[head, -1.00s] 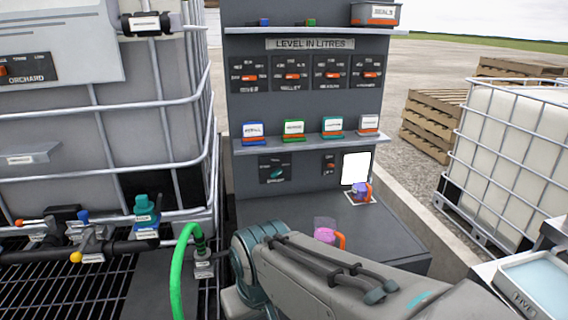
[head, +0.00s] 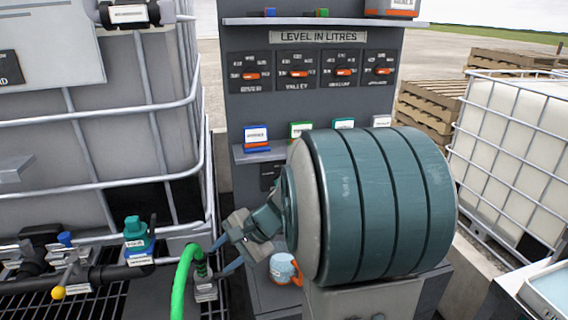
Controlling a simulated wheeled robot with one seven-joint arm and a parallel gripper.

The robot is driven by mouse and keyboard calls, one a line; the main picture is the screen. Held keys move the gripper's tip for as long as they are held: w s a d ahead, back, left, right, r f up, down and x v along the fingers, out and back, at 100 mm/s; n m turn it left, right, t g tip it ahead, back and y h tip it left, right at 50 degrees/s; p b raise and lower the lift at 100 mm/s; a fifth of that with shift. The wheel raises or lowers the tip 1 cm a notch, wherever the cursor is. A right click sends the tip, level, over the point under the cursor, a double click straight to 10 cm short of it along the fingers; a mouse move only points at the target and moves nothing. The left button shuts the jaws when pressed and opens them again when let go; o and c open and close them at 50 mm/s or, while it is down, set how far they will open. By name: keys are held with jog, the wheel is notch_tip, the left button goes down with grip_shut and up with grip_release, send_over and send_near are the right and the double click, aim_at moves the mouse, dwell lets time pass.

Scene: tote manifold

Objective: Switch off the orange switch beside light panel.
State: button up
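The orange switch and the light panel are hidden in the head view behind my large teal arm joint. Only the left edge of a dark plate (head: 268,176) shows below the lower shelf. My gripper (head: 222,256) is left of that joint, low in front of the grey cabinet and near the green hose. Its two bluish fingers point left and are spread apart, with nothing seen between them.
A cup with an orange handle (head: 283,268) stands on the cabinet's ledge, close right of my gripper. The green hose (head: 183,285) and blue-and-teal valve (head: 137,236) are at left. Dials with orange pointers (head: 298,73) line the cabinet above. A caged tank (head: 510,150) stands right.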

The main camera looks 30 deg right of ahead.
jog(key=w+d+m+t+h, duration=0.1)
jog(key=w+d+m+t, duration=0.4)
jog(key=d, duration=0.4)
jog(key=w+d+m+t, duration=0.3)
jog(key=w+d+m, duration=0.1)
jog(key=d+m, duration=0.4)
jog(key=s+d+m+t+h, duration=0.25)
jog(key=d+m+h, duration=0.4)
jog(key=d, duration=0.75)
jog(key=s+d+m+t+h, duration=0.2)
jog(key=s+d+m+h, duration=0.4)
jog(key=d, duration=0.7)
jog(key=w+d+f+y+p, duration=0.1)
jog(key=w+d+p, duration=0.2)
jog(key=w, duration=1.2)
jog(key=shift+w+d+m, duration=0.15)
jog(key=shift+d+m, duration=0.2)
jog(key=shift+d, duration=0.35)
jog(key=shift+g, duration=0.25)
grip_shut()
